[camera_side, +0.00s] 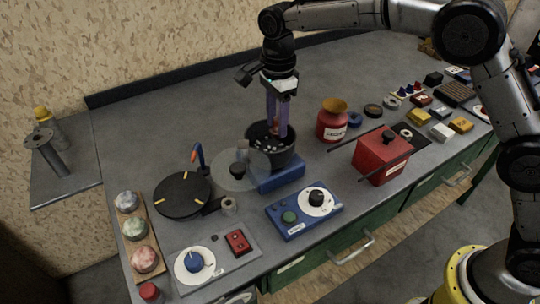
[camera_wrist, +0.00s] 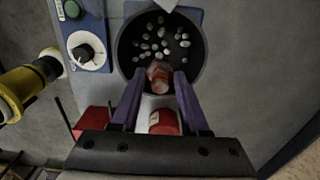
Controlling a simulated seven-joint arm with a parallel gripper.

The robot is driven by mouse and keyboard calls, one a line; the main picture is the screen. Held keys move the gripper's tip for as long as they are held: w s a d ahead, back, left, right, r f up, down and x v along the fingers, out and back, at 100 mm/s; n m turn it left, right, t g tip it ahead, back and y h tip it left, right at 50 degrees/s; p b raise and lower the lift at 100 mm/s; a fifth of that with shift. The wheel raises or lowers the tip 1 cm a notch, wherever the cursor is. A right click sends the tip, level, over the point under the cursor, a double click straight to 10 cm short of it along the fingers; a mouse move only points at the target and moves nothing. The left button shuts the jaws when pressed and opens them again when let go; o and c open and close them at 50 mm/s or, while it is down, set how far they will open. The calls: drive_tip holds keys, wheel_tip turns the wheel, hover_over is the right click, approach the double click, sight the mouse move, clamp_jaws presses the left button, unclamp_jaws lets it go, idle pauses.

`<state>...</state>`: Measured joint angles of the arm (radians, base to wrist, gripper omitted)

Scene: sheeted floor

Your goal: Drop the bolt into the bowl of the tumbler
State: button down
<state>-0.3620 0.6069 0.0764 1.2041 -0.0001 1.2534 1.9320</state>
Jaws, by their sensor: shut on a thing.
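The tumbler has a dark round bowl (camera_side: 290,152) on a blue base (camera_side: 278,178), near the middle of the bench. Several pale stones lie inside the bowl. Its rim also shows in the wrist view (camera_wrist: 122,48). My gripper (camera_side: 277,132) points down with its purple fingertips at the bowl's mouth. In the wrist view, my gripper (camera_wrist: 159,78) is shut on the bolt (camera_wrist: 158,73), a reddish-copper piece between the fingertips. The bolt appears over the near part of the bowl there. Its exact height relative to the rim is hard to tell.
A clear disc with a black knob (camera_side: 237,171) sits left of the bowl. A blue control box (camera_side: 290,226) stands in front, a red jar (camera_side: 331,128) to the right, and a red box (camera_side: 378,160) beyond it. A dark turntable (camera_side: 180,194) is at left. The back of the bench is clear.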

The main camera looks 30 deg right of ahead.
drive_tip(key=shift+c, duration=1.6)
unclamp_jaws()
wheel_tip(320, 180, up, 14)
drive_tip(key=shift+f, duration=0.1)
